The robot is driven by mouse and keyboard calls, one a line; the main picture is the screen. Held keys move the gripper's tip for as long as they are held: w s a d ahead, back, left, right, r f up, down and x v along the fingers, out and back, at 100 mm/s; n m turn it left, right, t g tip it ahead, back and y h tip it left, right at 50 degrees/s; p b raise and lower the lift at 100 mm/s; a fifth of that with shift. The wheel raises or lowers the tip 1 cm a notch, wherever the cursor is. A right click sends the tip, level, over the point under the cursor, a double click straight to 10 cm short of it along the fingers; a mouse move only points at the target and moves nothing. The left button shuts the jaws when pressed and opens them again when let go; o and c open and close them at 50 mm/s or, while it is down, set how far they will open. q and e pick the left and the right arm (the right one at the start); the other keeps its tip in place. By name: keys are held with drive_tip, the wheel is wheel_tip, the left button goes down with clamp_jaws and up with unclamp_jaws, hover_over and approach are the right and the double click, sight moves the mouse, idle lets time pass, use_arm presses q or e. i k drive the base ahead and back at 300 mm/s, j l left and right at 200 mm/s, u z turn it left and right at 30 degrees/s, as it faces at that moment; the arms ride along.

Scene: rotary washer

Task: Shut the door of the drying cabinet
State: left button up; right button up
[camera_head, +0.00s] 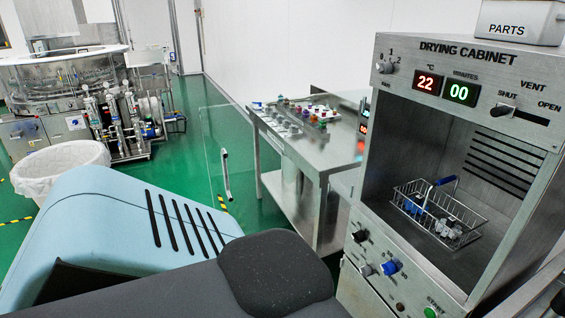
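The drying cabinet (459,48) stands at the right, and its front opening is uncovered. A clear glass door panel (212,130) with a pale vertical bar handle (226,175) stands swung out to the left of the cabinet, over the green floor and in front of the steel table. The hinge side is hard to make out through the glass. Inside the cabinet sits a wire basket (437,212) with a blue handle, holding small blue and clear parts. Neither of my grippers shows; only light blue and dark grey parts of my own body fill the lower left and middle.
A steel table (318,162) with small coloured parts stands behind the door. A lined white bin (60,166) and a washer machine (66,75) are at the left. A PARTS box (520,22) sits on the cabinet. Green floor (185,165) is clear left of the door.

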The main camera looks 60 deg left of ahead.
sight(224, 154)
drive_tip(key=k+j+z, duration=0.1)
drive_tip(key=j, duration=0.45)
drive_tip(key=k+j, duration=0.1)
drive_tip(key=j, duration=0.4)
drive_tip(key=k+j+z, duration=0.15)
drive_tip(key=j, duration=0.4)
drive_tip(key=k+j+z, duration=0.1)
drive_tip(key=j, duration=0.45)
drive_tip(key=k+j, duration=0.15)
drive_tip(key=j, duration=0.35)
drive_tip(key=k+j+z, duration=0.15)
drive_tip(key=j, duration=0.35)
drive_tip(key=k+j+z, duration=0.1)
drive_tip(key=j, duration=0.35)
drive_tip(key=k+j+z, duration=0.1)
drive_tip(key=k+j, duration=0.2)
drive_tip(key=j, duration=0.2)
drive_tip(key=i+z, duration=0.1)
